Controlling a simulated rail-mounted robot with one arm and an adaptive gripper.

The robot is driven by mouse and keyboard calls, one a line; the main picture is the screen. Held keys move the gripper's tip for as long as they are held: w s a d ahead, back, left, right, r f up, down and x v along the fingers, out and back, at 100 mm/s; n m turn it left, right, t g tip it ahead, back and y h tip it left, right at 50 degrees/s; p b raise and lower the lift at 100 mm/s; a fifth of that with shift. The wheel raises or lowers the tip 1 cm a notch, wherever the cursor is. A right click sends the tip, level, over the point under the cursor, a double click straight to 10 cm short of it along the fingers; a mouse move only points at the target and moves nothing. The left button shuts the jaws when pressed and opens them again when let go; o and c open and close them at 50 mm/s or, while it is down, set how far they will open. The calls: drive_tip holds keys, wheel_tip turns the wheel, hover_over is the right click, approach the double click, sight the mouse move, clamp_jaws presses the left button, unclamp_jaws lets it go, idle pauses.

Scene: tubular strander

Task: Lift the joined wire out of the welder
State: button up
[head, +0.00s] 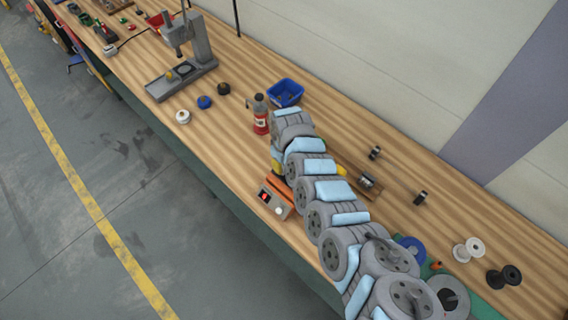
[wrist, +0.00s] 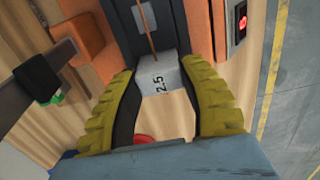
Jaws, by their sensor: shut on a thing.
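The welder (head: 279,191) is an orange and grey unit on the bench, partly behind my arm in the head view. In the wrist view its orange body (wrist: 95,22) flanks a dark middle part. A thin copper-coloured wire (wrist: 151,35) runs over that dark part to a grey block marked 2.5 (wrist: 162,82). The yellow fingers of my gripper (wrist: 161,77) stand on both sides of this block, and their tips are shut on it. Any join in the wire cannot be made out. In the head view my arm hides most of the gripper.
Spools (head: 469,249) lie to the right. The bench left of the welder's front is mostly clear.

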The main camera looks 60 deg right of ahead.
drive_tip(key=shift+r+p, duration=3.15)
drive_tip(key=shift+p, duration=0.15)
drive_tip(key=shift+r+p, duration=0.7)
drive_tip(key=shift+r, duration=0.5)
wheel_tip(320, 180, up, 6)
drive_tip(key=shift+a+r, duration=0.1)
